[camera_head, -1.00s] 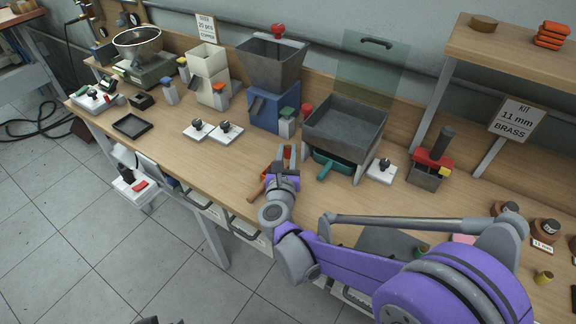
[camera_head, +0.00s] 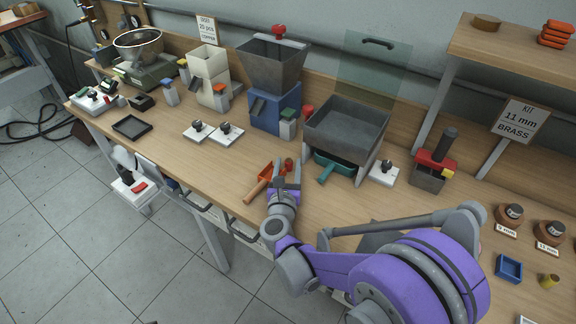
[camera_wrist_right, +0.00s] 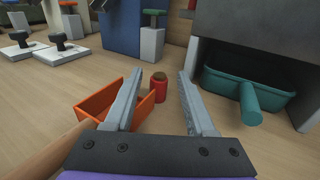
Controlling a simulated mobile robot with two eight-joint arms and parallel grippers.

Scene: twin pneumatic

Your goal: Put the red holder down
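The red holder (camera_head: 288,163), a small red cylinder with a brownish top, stands upright on the table in front of the blue hopper machine. In the right wrist view it also shows (camera_wrist_right: 159,88), between and slightly beyond my fingertips, with a gap on both sides. My right gripper (camera_head: 287,170) is open and empty, low over the table on the near side of the holder. Its two grey fingers (camera_wrist_right: 160,82) are spread apart. My left gripper is not in view.
An orange scoop (camera_head: 268,172) with a wooden handle lies just left of the gripper; the left finger overlaps it in the wrist view. A teal scoop (camera_head: 327,169) lies to the right under the grey bin (camera_head: 345,127).

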